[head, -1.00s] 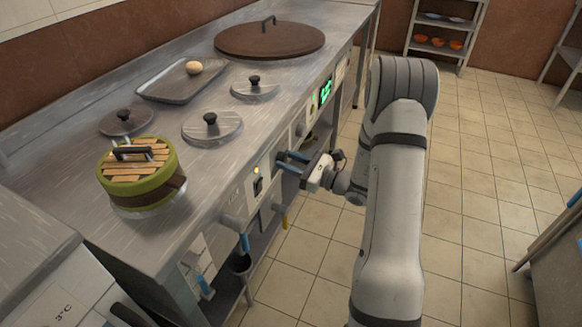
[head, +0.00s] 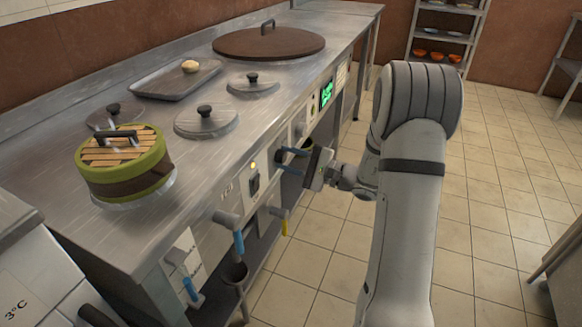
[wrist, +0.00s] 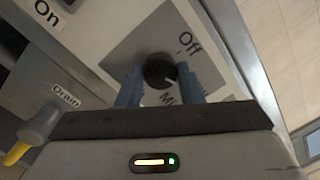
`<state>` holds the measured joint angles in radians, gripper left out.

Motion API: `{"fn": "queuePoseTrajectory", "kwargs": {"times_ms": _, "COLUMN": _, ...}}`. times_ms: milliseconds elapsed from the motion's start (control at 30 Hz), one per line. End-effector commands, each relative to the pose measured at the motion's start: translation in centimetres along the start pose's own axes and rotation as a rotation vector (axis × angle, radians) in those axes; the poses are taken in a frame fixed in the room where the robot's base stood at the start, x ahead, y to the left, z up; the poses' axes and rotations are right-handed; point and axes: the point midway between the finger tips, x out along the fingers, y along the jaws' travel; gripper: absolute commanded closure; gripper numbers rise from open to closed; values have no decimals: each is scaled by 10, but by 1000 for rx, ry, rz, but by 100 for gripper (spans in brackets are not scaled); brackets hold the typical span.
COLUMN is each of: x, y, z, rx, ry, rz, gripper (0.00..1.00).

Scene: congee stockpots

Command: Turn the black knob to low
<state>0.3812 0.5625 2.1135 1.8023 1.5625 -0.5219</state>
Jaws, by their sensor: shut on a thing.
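The black knob (wrist: 160,71) sits on a grey plate on the appliance's front panel in the wrist view. "Off" is printed at its upper right, and a word starting with "M" is partly hidden below it. A small white mark on the knob points to the lower right. My gripper (wrist: 159,86) has one blue finger on each side of the knob and is shut on it. In the head view my gripper (head: 290,153) is at the counter's front panel, and I cannot make out the knob there.
A rocker switch (head: 254,183) with a yellow light and a green display (head: 326,93) flank my gripper on the panel. Blue- and yellow-handled taps (head: 239,242) stick out below. Lidded pots and a bamboo steamer (head: 124,163) stand on the counter.

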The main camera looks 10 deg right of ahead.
Motion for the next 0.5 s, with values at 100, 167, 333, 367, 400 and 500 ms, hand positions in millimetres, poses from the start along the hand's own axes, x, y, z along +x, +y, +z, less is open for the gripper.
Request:
{"fn": "queuePoseTrajectory", "kwargs": {"times_ms": 100, "x": 2, "y": 3, "z": 1, "rx": -57, "ry": -13, "rz": 10, "gripper": 89}}
{"fn": "queuePoseTrajectory", "kwargs": {"times_ms": 167, "x": 2, "y": 3, "z": 2, "rx": -80, "ry": -15, "rz": 12, "gripper": 89}}
{"fn": "queuePoseTrajectory", "kwargs": {"times_ms": 333, "x": 2, "y": 3, "z": 2, "rx": -122, "ry": -18, "rz": 16, "gripper": 89}}
{"fn": "queuePoseTrajectory", "kwargs": {"times_ms": 367, "x": 2, "y": 3, "z": 2, "rx": -127, "ry": -18, "rz": 17, "gripper": 89}}
{"fn": "queuePoseTrajectory", "kwargs": {"times_ms": 400, "x": 2, "y": 3, "z": 2, "rx": -132, "ry": -18, "rz": 17, "gripper": 89}}
{"fn": "queuePoseTrajectory", "kwargs": {"times_ms": 500, "x": 2, "y": 2, "z": 3, "rx": -138, "ry": -19, "rz": 18, "gripper": 89}}
